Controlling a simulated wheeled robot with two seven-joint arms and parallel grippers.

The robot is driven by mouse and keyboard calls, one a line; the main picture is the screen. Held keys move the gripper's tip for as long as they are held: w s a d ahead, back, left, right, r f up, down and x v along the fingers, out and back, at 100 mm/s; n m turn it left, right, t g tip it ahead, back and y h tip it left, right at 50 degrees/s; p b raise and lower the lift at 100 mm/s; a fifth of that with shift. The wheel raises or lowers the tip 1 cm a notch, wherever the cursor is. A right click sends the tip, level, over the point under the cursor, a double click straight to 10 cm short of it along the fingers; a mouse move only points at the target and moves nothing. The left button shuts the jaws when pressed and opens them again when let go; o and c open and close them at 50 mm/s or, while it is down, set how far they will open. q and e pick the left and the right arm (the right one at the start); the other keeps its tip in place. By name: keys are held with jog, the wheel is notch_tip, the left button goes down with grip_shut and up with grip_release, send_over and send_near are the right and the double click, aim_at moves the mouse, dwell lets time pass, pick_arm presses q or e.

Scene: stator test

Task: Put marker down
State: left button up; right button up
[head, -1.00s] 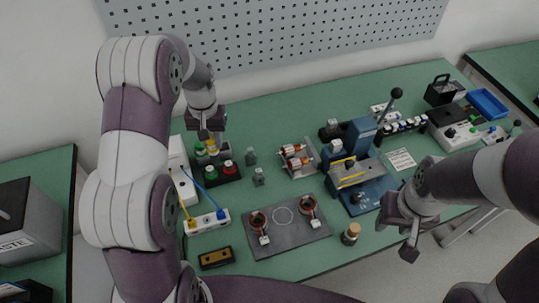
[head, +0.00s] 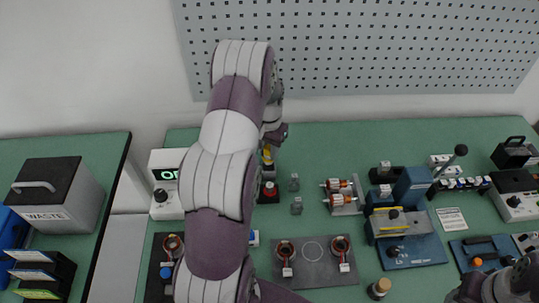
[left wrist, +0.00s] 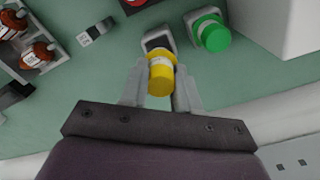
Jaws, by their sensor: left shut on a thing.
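The yellow-capped marker (left wrist: 161,74) sits between the fingers of my left gripper (left wrist: 160,92) in the left wrist view. The fingers are shut on it. Its pale body points away from the camera, and its lower end is hard to make out. In the head view my left gripper (head: 274,137) is just above the yellow cap (head: 267,157), at the dark marker stand, which is largely hidden by my arm. A green cap (left wrist: 209,34) is close beside it in the wrist view. My right gripper (head: 470,291) is at the lower right, its fingers unclear.
A red cap (head: 269,190) stands close in front of the yellow one. Small grey blocks (head: 296,206) are to the right. A white meter (head: 165,168) is to the left. A grey mat (head: 312,274) with two copper rings lies in front. Green table is bare behind.

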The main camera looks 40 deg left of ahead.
aim_at(269, 159)
pick_arm(q)
notch_tip(269, 159, down, 3)
jog(key=shift+s+d+r+p, duration=0.1)
jog(key=shift+p, duration=0.2)
jog(key=shift+f, duration=0.4)
jog(key=shift+f, duration=0.15)
jog(key=shift+f, duration=0.15)
jog(key=o, duration=1)
jog(key=shift+f+b, duration=0.1)
jog(key=shift+b, duration=0.2)
jog(key=shift+o, duration=0.2)
